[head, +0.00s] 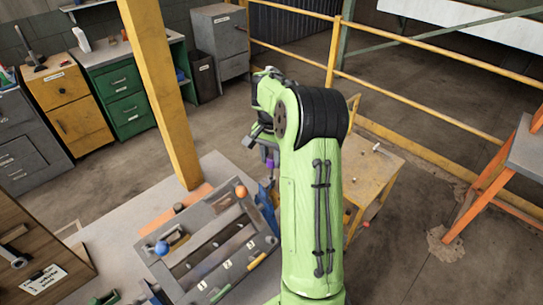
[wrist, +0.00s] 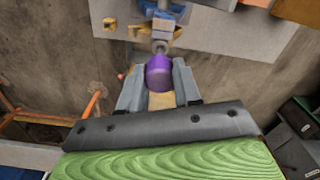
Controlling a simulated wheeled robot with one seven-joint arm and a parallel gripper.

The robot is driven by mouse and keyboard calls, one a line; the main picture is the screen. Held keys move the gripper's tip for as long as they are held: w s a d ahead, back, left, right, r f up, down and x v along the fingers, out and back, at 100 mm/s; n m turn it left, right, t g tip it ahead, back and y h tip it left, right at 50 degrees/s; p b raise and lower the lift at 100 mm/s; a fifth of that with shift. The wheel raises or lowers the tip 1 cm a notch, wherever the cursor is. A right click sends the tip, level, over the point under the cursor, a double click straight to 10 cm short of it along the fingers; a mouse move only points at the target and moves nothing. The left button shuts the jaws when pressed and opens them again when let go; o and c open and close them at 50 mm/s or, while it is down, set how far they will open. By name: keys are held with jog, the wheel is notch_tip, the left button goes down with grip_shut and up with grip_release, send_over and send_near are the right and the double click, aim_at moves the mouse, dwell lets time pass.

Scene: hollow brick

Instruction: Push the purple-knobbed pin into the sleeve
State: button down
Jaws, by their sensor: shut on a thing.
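The purple knob (wrist: 159,72) of the pin sits between the two grey fingers of my gripper (wrist: 160,85) in the wrist view. My gripper is shut on it. A grey shank or fitting (wrist: 160,42) shows just beyond the knob; I cannot tell where the pin ends. In the head view a bit of purple (head: 270,162) shows below my gripper (head: 266,152), left of my green arm. I cannot make out the sleeve clearly, nor whether the pin's tip is in it. A blue fixture (head: 264,203) stands below, partly hidden by my arm.
A grey slotted rack (head: 180,283) with number labels, an orange ball (head: 241,191) and a blue ball (head: 162,247) lies on the pale bench at left. A yellow post (head: 157,85) rises behind. A wooden-topped stand (head: 372,165) is right of my arm.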

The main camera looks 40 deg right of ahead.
aim_at(272, 176)
jog(key=shift+f+b, duration=2.3)
jog(key=shift+f, duration=0.45)
dwell(0.4)
jog(key=c, duration=0.7)
grip_release()
jog(key=shift+r, duration=0.15)
notch_tip(272, 176, up, 16)
jog(key=p, duration=0.3)
jog(key=shift+f, duration=0.2)
